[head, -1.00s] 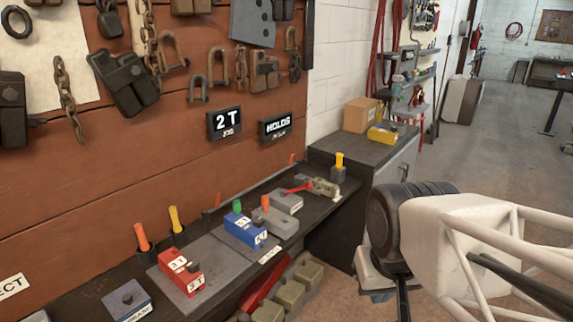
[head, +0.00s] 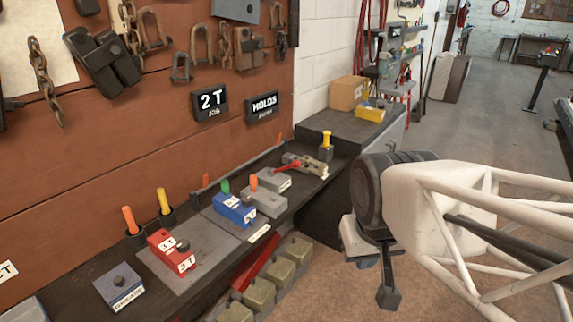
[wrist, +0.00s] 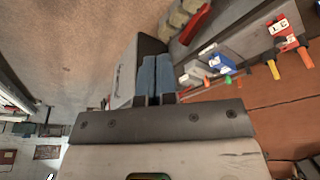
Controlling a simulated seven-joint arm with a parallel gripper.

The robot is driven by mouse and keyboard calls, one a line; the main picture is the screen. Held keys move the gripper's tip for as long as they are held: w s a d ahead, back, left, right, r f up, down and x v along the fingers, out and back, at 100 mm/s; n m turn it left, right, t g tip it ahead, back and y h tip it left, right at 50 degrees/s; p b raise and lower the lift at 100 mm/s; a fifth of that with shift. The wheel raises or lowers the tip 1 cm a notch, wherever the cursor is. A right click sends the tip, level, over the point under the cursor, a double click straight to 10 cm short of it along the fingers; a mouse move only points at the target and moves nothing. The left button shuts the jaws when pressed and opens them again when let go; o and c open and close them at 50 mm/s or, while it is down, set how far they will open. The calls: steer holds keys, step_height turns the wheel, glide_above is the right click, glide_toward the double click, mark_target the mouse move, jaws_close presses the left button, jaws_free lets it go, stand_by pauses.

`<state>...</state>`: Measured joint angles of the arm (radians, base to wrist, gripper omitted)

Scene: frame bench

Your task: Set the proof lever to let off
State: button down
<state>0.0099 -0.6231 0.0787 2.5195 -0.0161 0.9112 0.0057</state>
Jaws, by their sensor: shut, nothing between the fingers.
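A small lever device with a red handle (head: 287,166) and a beige metal body (head: 311,168) sits at the far end of the dark bench in the head view. It looks like the proof lever, but its setting cannot be read at this size. My gripper (wrist: 156,78) is shut and empty, with its blue fingers together in the wrist view. In the head view it hangs in front of the bench, to the right of the lever and apart from it.
On the bench (head: 70,295) stand a red block (head: 168,243), a blue block (head: 233,208), grey blocks and upright orange and yellow handles. A "2 T" sign (head: 210,103) hangs on the wall. Gold weights (head: 260,292) sit below.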

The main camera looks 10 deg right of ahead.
steer(key=w+d+f+n+t, duration=0.2)
steer(key=w+n+t, duration=0.15)
steer(key=w, duration=1.25)
steer(key=w+d+f+n+t+y, duration=0.1)
steer(key=w+f+n+t, duration=0.3)
steer(key=w, duration=1.2)
steer(key=w+d+n+t, duration=0.2)
steer(key=w+t, duration=0.3)
steer(key=w, duration=1.1)
steer(key=w+f+n+t+y, duration=0.55)
steer(key=w+f, duration=0.35)
steer(key=f, duration=0.2)
steer(key=s+d+f+n+t+y, duration=0.1)
steer(key=s+f+n+y, duration=0.1)
steer(key=f, duration=0.6)
steer(key=s+f+n+t+y, duration=0.1)
steer(key=s+f+n+y, duration=0.1)
steer(key=f+n+y, duration=0.3)
steer(key=shift+d+f, duration=0.4)
steer(key=shift+f, duration=1)
steer(key=x, duration=1.4)
